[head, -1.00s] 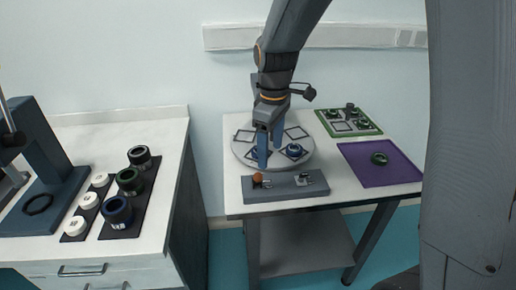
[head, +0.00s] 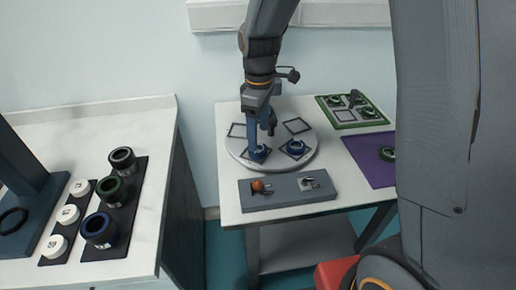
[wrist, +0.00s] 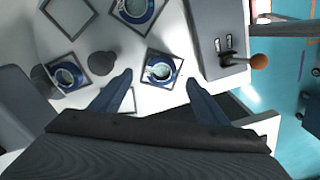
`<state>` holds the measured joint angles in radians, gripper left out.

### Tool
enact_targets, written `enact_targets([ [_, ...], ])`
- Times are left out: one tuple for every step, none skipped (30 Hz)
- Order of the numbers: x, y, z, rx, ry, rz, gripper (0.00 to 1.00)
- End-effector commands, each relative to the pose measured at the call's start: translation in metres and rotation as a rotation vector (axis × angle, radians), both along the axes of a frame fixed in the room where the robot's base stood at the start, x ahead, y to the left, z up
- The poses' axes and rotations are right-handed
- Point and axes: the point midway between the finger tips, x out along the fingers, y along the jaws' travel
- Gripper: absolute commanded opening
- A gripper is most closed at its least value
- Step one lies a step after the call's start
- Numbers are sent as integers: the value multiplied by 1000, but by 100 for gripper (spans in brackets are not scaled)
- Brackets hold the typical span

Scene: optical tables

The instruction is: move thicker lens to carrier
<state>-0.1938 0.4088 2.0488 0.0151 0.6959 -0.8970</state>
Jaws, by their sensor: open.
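A round grey turntable (head: 235,152) bears blue-ringed lenses in square frames. One lens (head: 260,152) is at its front left, below my gripper (head: 262,138); another lens (head: 296,147) is at its right. In the wrist view the nearest lens (wrist: 160,70) shows just beyond the gap between the fingers of my open, empty gripper (wrist: 160,88). Two more lenses show there, at the left (wrist: 68,76) and the top (wrist: 135,10). Which lens is thicker I cannot tell. A green-rimmed tray (head: 344,125) with green-ringed parts is at the back right; I cannot tell which thing is the carrier.
A grey block (head: 270,205) with an orange ball knob (head: 258,186) lies along the table's front. A grey post (wrist: 101,63) rises among the lenses. The left bench (head: 130,125) holds dark cylinders.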

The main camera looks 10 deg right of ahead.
Motion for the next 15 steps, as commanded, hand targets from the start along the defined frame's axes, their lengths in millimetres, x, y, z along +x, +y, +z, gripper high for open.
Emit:
enact_targets([
  [-2, 1, -5, 0, 4, 0, 69],
  [-3, 1, -8, -1, 4, 0, 69],
  [-3, 1, -14, -1, 5, 0, 69],
  [-4, 2, -17, -1, 5, -1, 69],
  [-4, 2, -21, -1, 5, -1, 69],
  [-4, 2, -27, -1, 4, -1, 69],
  [-4, 2, -31, -1, 4, -2, 69],
  [-4, 2, -34, 0, 4, -2, 69],
  [-3, 2, -38, -1, 3, -3, 69],
  [-3, 2, -40, 0, 2, -3, 69],
  [-3, 2, -42, 0, 2, -3, 69],
  [-3, 1, -44, 0, 1, -4, 69],
  [-3, 1, -45, 0, 1, -5, 69],
  [-3, 1, -46, 0, 0, -5, 69],
  [-3, 1, -46, 0, 0, -5, 69],
])
